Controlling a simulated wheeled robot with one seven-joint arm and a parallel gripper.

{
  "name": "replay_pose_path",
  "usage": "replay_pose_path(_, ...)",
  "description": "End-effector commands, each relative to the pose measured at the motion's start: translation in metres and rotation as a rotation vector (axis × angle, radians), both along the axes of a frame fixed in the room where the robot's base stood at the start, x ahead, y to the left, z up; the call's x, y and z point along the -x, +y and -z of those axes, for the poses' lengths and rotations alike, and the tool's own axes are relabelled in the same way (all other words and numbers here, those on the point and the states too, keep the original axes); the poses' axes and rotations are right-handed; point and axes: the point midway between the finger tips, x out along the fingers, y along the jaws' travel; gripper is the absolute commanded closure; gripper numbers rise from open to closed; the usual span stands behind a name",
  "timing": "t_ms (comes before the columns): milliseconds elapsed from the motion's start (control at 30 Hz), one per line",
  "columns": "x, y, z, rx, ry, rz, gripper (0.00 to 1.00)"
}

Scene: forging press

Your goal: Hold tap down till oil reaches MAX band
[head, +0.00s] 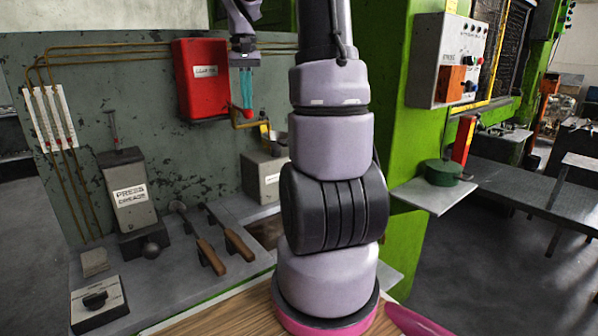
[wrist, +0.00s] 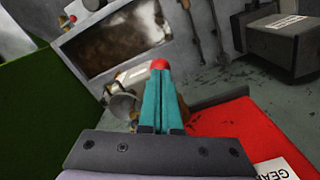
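The red gear oil tank (head: 202,82) is on the grey wall; part of it shows in the wrist view (wrist: 235,125). A brass outlet pipe (head: 243,124) comes from under it. My gripper (head: 247,104) hangs beside the tank, teal fingers pointing down. The fingers look shut side by side in the wrist view (wrist: 160,72). A red tap tip (wrist: 160,64) shows right at the fingertips; I cannot tell whether they press it. A small metal can (wrist: 122,103) is below, partly hidden by the fingers. No oil level or MAX band is readable.
A grey box (head: 263,177) stands below the tap. The press grease box (head: 128,188) and wooden-handled levers (head: 238,243) are at left. A green press column (head: 405,150) rises at right, with a shelf holding a green pot (head: 443,172).

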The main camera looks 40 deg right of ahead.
Motion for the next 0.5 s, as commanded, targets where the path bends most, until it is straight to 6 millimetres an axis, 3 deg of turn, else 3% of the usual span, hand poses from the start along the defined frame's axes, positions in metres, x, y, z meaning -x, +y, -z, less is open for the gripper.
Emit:
replay_pose_path(267, 0.0, 0.0, -0.003, 0.0, 0.0, 0.0, 1.0)
replay_pose_path(500, -0.001, 0.0, -0.03, 0.001, -0.002, 0.0, 1.0)
